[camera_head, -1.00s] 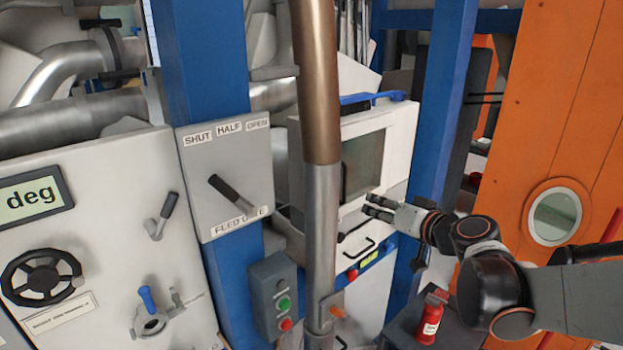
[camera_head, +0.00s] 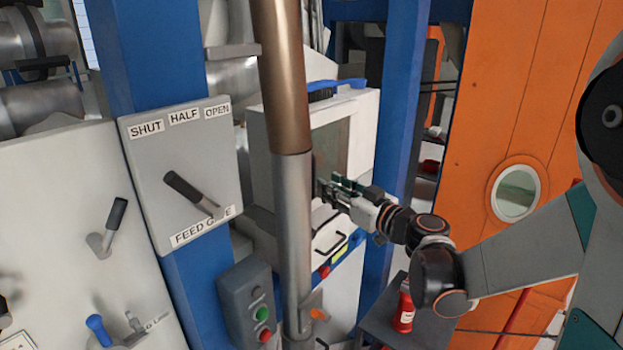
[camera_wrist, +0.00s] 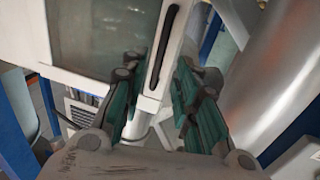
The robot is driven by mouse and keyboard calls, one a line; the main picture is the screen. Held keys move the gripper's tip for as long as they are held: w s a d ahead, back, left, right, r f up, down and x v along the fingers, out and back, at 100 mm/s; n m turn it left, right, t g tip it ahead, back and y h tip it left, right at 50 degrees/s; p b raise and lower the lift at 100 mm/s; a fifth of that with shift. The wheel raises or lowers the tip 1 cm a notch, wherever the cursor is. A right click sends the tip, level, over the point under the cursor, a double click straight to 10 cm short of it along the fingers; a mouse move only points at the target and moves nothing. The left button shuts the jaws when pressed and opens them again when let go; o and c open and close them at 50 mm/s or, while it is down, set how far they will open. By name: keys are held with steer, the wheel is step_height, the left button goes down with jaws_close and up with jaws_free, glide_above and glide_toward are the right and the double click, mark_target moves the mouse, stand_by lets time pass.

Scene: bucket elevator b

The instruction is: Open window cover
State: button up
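The window cover (camera_head: 331,145) is a pale frame with a greenish-grey pane, on the front of a white cabinet behind the metal pole. In the wrist view, its pane (camera_wrist: 100,38) is at upper left and a long black handle (camera_wrist: 164,48) runs down its white edge. My gripper (camera_head: 331,187) is in front of the cover's lower part, close to the pole. In the wrist view, my gripper (camera_wrist: 158,98) is open, with green-padded fingers on either side of the lower end of the handle edge. I cannot tell whether they touch it.
A vertical metal pole (camera_head: 293,230) stands just left of my gripper and shows at right in the wrist view. A feed gate panel (camera_head: 185,165) and a button box (camera_head: 247,305) are at left. A blue post (camera_head: 396,120) and a red extinguisher (camera_head: 403,305) are at right.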

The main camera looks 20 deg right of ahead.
mark_target(313, 193)
steer(key=x, duration=0.7)
steer(key=shift+w+a, duration=0.15)
steer(key=shift+w, duration=0.1)
jaws_close()
